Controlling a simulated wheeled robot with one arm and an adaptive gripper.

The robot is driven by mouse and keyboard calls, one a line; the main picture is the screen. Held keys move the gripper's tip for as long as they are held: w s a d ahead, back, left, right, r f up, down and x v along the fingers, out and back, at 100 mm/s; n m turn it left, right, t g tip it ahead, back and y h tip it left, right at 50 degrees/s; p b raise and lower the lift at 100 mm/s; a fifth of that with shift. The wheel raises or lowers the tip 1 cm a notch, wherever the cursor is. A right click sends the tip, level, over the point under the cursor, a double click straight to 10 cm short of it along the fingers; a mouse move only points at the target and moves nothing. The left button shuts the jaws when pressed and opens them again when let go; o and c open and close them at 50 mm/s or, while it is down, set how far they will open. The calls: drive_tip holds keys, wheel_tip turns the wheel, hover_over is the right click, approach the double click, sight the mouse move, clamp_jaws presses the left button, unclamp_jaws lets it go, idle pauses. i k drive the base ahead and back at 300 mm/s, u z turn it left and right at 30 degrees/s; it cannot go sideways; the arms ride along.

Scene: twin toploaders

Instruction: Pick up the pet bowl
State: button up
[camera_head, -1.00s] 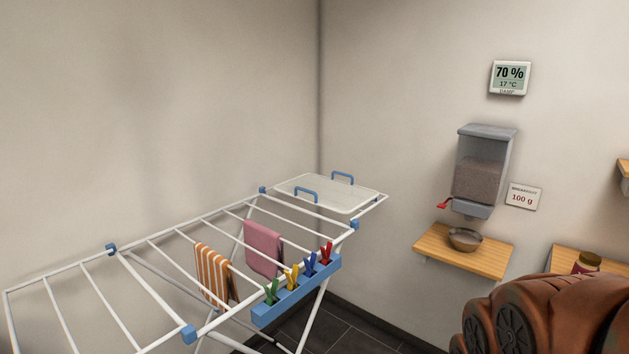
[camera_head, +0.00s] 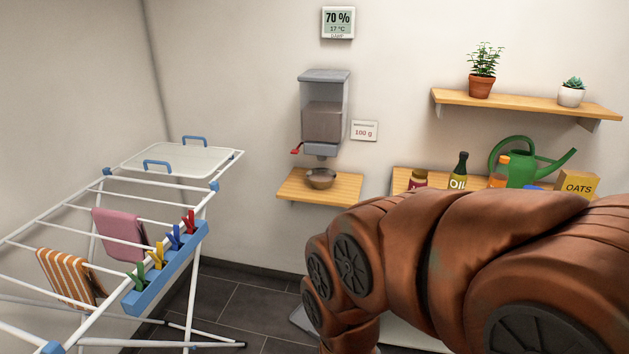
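The pet bowl (camera_head: 320,179) is a small round metallic bowl. It sits upright on a small wooden wall shelf (camera_head: 291,188), below the spout of a grey food dispenser (camera_head: 321,112). The dispenser holds brown kibble and has a red lever (camera_head: 296,151) at its lower left. The bowl's contents are hard to make out. My brown arm fills the lower right, in front of and to the right of the bowl's shelf. My gripper is not in view.
A white drying rack (camera_head: 122,218) with cloths and coloured pegs stands at left. A longer shelf (camera_head: 402,180) at right holds jars, bottles, a green watering can (camera_head: 522,170) and an oats box (camera_head: 577,185). Plants stand on an upper shelf (camera_head: 530,104). Dark floor (camera_head: 240,305) shows between rack and arm.

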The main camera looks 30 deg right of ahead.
sight(320, 178)
drive_tip(key=u, duration=0.35)
drive_tip(key=i, duration=1)
drive_tip(key=z, duration=0.5)
drive_tip(key=i, duration=0.75)
drive_tip(key=z, duration=0.45)
